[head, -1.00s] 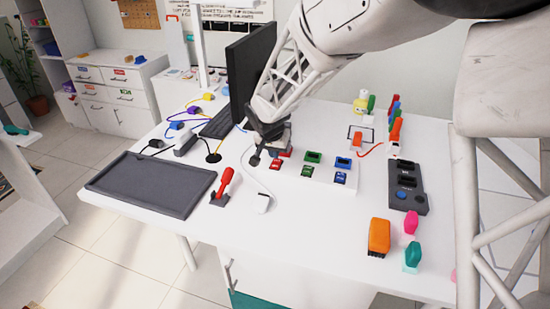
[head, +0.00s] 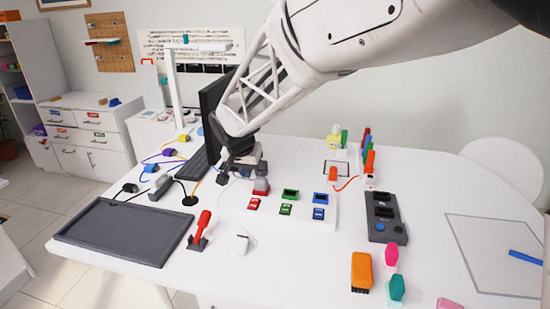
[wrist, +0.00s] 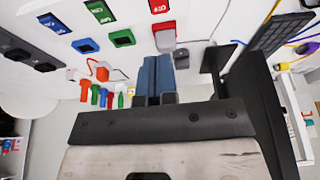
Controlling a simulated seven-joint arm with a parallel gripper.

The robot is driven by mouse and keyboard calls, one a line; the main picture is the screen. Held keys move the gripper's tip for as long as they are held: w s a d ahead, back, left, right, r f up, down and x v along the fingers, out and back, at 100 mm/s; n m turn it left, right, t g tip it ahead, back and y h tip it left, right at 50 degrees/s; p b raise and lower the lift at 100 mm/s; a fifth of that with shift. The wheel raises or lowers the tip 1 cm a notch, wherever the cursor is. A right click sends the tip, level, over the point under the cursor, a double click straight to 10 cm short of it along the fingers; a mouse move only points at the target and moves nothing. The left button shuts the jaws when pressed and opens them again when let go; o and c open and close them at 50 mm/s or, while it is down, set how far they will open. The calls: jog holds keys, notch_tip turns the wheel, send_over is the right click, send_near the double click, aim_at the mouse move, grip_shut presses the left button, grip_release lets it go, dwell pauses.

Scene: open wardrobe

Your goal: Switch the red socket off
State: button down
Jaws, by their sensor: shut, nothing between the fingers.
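The white panel (head: 270,213) on the desk carries red, green and blue sockets with matching switches. The red switch (head: 253,203) is at its left front; it also shows at the top of the wrist view (wrist: 158,6). Its position, on or off, is too small to tell. Behind it a grey plug (head: 261,184) covers the red socket, whose red edge shows in the wrist view (wrist: 164,38).
A monitor (head: 211,105) stands behind my gripper. A red lever (head: 201,229) and a dark tray (head: 128,232) are at the left front. A dark device (head: 384,214), an orange block (head: 361,270) and several coloured pieces lie right. The desk in front of the panel is mostly clear.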

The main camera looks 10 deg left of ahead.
jog(key=shift+w, duration=0.15)
jog(key=shift+w+r, duration=0.3)
jog(key=shift+w, duration=0.3)
jog(key=shift+f, duration=0.1)
send_near(255, 199)
jog(key=x, duration=0.5)
jog(key=shift+f, duration=0.1)
jog(key=shift+x, duration=0.8)
jog(key=shift+f, duration=0.1)
